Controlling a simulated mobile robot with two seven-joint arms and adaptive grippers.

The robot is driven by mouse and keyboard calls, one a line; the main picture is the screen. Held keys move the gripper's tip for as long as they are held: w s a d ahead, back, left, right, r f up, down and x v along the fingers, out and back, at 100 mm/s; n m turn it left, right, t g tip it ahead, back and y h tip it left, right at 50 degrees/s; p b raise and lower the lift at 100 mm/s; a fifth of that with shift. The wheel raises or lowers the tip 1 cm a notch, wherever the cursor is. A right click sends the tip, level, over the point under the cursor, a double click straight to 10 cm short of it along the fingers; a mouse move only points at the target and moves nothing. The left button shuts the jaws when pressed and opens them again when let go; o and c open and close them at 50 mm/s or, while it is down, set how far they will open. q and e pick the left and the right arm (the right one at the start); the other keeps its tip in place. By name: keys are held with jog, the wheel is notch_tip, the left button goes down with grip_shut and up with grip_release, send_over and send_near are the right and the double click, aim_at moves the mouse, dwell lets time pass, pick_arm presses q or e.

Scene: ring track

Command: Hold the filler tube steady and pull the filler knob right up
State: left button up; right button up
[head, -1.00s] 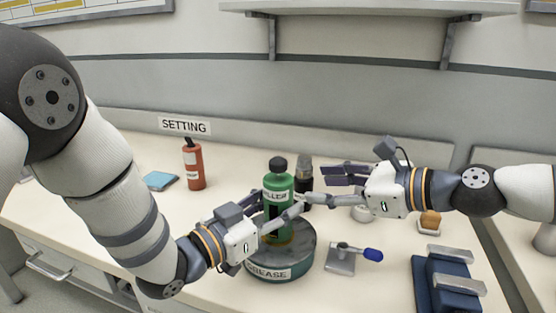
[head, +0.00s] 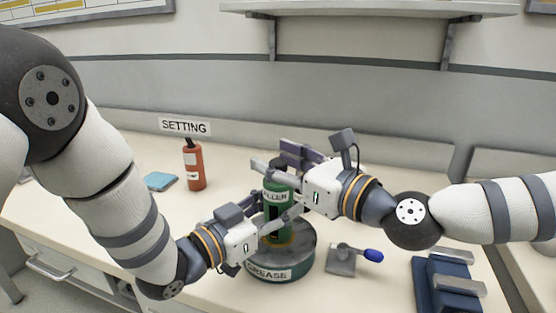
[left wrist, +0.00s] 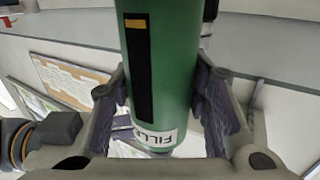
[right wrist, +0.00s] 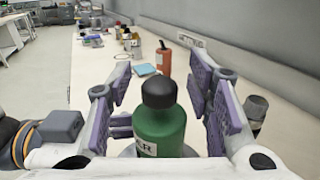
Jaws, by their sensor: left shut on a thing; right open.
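The green filler tube (head: 277,186) stands upright on the round grease tin (head: 310,255). My left gripper (head: 276,214) is shut on the tube low down; in the left wrist view the tube (left wrist: 178,60) lies between its two pads. The black filler knob (right wrist: 158,88) sits on top of the tube, close to it. My right gripper (head: 272,158) is open at knob height, and in the right wrist view its fingers stand on either side of the knob with gaps. In the head view the right fingers partly cover the knob.
A red bottle (head: 194,166) and a light-blue pad (head: 160,181) stand left of the tin, below a SETTING sign (head: 184,126). A blue-tipped lever on a metal plate (head: 341,265) and a dark blue fixture (head: 447,283) lie to the right. A wall shelf (head: 370,7) is above.

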aim_at(278, 159)
jog(key=shift+c, duration=0.2)
grip_shut()
pick_arm(q)
jog(key=shift+f, duration=0.1)
pick_arm(e)
jog(key=shift+r, duration=2.6)
jog(key=shift+o, duration=0.2)
grip_release()
jog(key=shift+f, duration=0.1)
jog(key=v, duration=1.2)
